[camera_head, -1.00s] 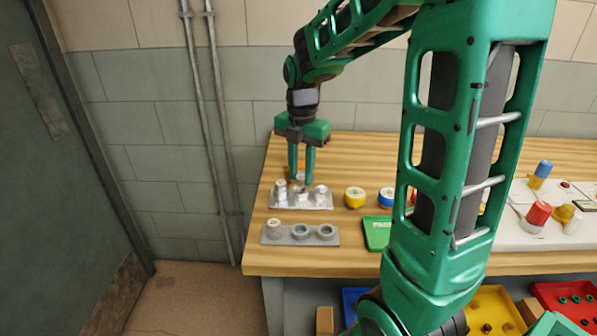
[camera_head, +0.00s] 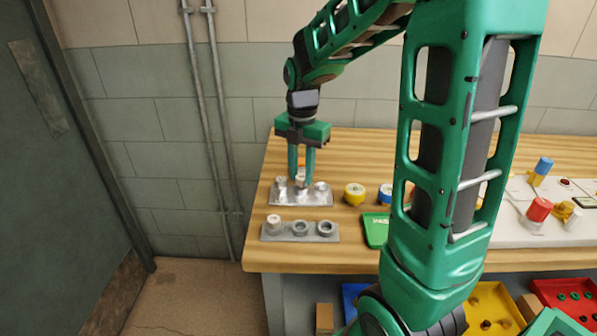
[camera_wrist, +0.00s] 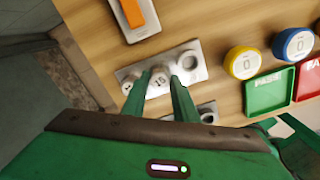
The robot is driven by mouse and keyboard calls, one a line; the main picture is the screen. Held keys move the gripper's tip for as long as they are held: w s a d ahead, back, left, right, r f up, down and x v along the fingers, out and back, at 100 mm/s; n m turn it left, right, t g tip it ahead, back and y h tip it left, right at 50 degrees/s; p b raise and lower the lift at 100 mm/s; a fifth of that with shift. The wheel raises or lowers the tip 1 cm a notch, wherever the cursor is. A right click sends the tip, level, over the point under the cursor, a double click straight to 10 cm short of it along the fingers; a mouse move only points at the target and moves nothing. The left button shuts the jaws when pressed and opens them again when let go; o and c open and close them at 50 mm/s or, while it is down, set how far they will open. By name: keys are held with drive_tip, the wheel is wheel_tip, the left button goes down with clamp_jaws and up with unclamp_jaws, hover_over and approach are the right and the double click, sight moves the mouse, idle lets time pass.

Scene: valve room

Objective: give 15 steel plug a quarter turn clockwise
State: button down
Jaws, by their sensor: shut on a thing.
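The steel plug marked 15 (camera_wrist: 158,78) is the middle one on a silver plate (camera_head: 312,200) at the left end of the bench. My gripper (camera_head: 301,178) points straight down over it, with one finger on each side. In the wrist view my gripper (camera_wrist: 157,84) is shut on the plug, whose number faces up between the fingers. The plug stands upright in the plate. Its sides are partly hidden by the fingers. A neighbouring plug (camera_head: 281,183) stands to the left and a round fitting (camera_head: 320,187) to the right, both close to the fingers.
A grey plate (camera_head: 262,235) with a plug and two rings lies in front. A yellow dial (camera_head: 354,194), a blue dial (camera_head: 385,195) and a green tray (camera_head: 376,231) are to the right. An orange part (camera_wrist: 141,12) shows in the wrist view. The wall is behind.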

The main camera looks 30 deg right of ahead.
drive_tip(key=shift+f, duration=0.45)
idle(0.7)
idle(0.4)
drive_tip(key=shift+f+m, duration=0.1)
drive_tip(key=shift+m, duration=1.4)
drive_tip(key=shift+m, duration=0.4)
drive_tip(key=shift+s+m, duration=0.1)
drive_tip(key=shift+m, duration=1)
drive_tip(key=shift+f, duration=0.1)
drive_tip(key=shift+m, duration=1.5)
